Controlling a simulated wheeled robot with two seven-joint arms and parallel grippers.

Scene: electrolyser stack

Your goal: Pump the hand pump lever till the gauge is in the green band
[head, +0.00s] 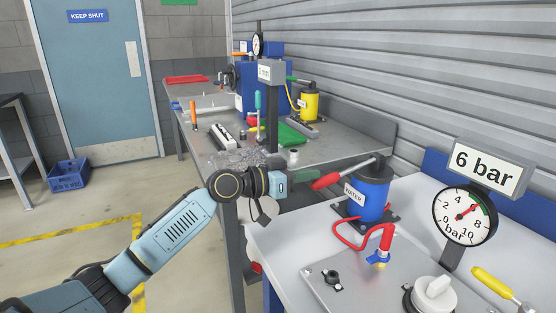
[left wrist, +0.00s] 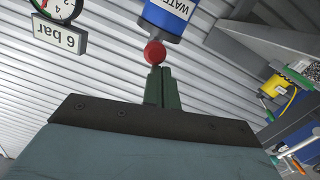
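The hand pump (head: 369,194) is a blue cylinder labelled WATER on the right-hand bench. Its lever (head: 326,181) has a red grip on a metal rod, pointing left and slightly down. My left gripper (head: 307,176) is at the free end of the grip. In the left wrist view its green fingers (left wrist: 161,88) look closed together, with the round red grip end (left wrist: 155,53) just past their tips. I cannot tell whether they touch it. The gauge (head: 465,215) has its red needle pointing up and right, near the green band at upper right. My right gripper is not in view.
A 6 bar sign (head: 485,166) stands above the gauge. A red hose (head: 350,236) curves in front of the pump. A white knob (head: 433,294) and yellow handle (head: 491,281) are at the bench front. Another bench (head: 338,146) with a yellow pump (head: 309,104) stands behind.

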